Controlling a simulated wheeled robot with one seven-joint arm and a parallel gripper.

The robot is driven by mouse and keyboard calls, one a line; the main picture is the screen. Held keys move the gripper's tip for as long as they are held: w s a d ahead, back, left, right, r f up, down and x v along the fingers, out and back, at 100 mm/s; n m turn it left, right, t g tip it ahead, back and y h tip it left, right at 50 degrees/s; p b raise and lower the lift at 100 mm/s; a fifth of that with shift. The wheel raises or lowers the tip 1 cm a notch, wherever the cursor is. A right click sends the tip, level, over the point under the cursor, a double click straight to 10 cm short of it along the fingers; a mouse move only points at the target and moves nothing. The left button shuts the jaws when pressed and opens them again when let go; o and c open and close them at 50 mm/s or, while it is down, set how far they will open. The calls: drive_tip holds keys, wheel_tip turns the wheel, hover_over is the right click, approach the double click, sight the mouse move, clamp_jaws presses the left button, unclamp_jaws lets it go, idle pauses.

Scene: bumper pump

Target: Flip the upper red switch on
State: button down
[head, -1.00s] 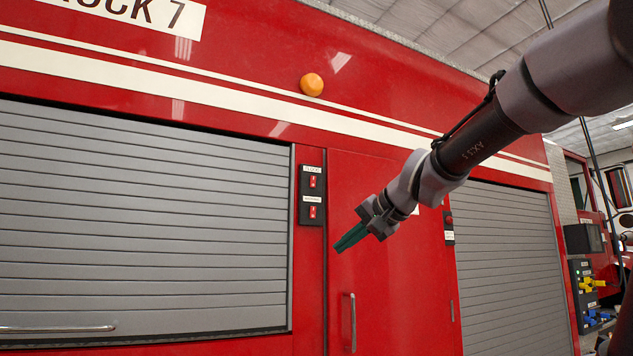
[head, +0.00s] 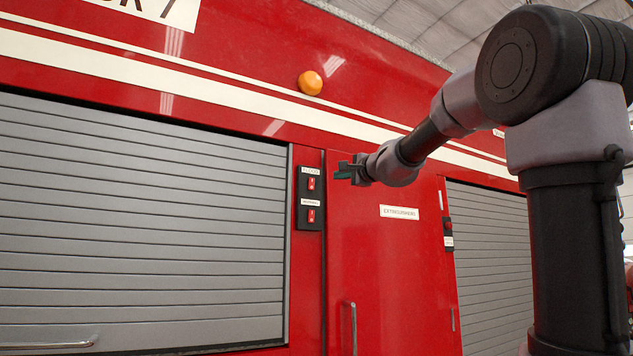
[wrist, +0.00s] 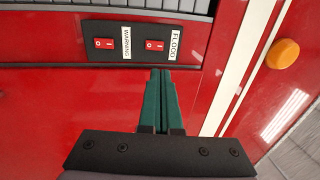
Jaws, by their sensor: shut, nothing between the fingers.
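The upper red switch (head: 311,184) sits under the FLOOD label on a black panel (head: 301,199) beside the left shutter. A second red switch (head: 311,216) sits below it, by a label that reads WARNING in the wrist view. In the wrist view the FLOOD switch (wrist: 155,45) is just beyond the green fingertips, slightly left of them, and the WARNING switch (wrist: 104,43) is farther left. My gripper (head: 338,174) is shut and empty, right of the upper switch in the head view; it also shows in the wrist view (wrist: 160,72). I see no contact with the switch.
A grey roller shutter (head: 140,220) is left of the panel. A red door (head: 380,270) with an EXTINGUISHERS label and a vertical handle (head: 352,328) is right. An orange lamp (head: 310,83) sits above. Another switch panel (head: 448,232) is farther right.

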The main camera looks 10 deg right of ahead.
sight(312, 180)
drive_tip(key=shift+w, duration=0.1)
drive_tip(key=x, duration=1.3)
drive_tip(key=shift+w+a, duration=0.1)
drive_tip(key=shift+w, duration=0.05)
drive_tip(key=shift+w+a, duration=0.1)
drive_tip(key=shift+w, duration=0.1)
drive_tip(key=shift+w+r, duration=0.2)
